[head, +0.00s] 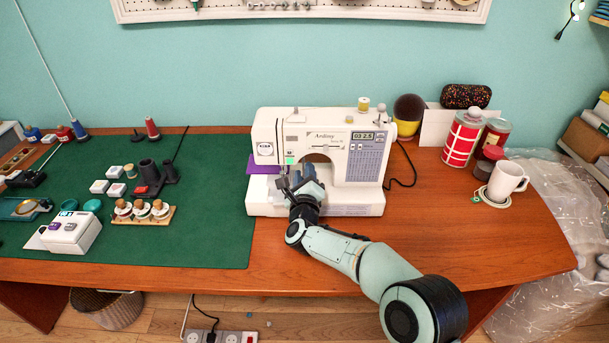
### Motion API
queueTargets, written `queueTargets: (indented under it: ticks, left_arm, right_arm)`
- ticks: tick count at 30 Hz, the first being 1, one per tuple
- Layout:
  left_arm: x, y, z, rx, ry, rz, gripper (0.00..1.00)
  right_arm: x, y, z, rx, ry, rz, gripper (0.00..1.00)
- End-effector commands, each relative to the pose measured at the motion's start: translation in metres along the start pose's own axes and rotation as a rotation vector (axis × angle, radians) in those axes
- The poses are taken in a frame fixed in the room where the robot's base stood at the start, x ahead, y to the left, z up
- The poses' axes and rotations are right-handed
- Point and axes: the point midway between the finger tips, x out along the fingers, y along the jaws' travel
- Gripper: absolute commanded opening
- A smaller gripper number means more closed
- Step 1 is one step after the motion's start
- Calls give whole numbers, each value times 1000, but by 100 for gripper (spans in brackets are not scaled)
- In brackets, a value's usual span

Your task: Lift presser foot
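A white sewing machine (338,150) stands upright on the wooden table, with its needle side at the left. My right arm comes in from the lower right. My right gripper (287,180) is at the machine's needle area, below the head and close to the presser foot region. The presser foot and its lever are hidden or too small to make out behind the gripper. The gripper's fingers are small and dark here, and I cannot tell whether they are open, shut or touching the machine. Purple fabric (264,164) shows at the machine's left side. My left gripper is not in view.
A green mat (215,215) with thread spools, a spool rack (143,215) and small boxes covers the table's left. A white mug (505,181), a red tin (461,138) and a pincushion (408,108) stand right of the machine. The table's front right is clear.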

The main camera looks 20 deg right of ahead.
Motion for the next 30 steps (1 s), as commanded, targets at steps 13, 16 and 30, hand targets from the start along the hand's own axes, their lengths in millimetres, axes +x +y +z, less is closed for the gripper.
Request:
queueTargets:
  ticks: [13, 16, 30]
  left_arm:
    - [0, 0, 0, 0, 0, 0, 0]
    - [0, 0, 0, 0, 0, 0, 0]
    - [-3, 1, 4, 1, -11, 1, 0]
  right_arm:
    - [0, 0, 0, 0, 0, 0, 0]
    - [0, 0, 0, -3, 0, 0, 0]
    - [0, -10, 3, -216, -1, 0, 0]
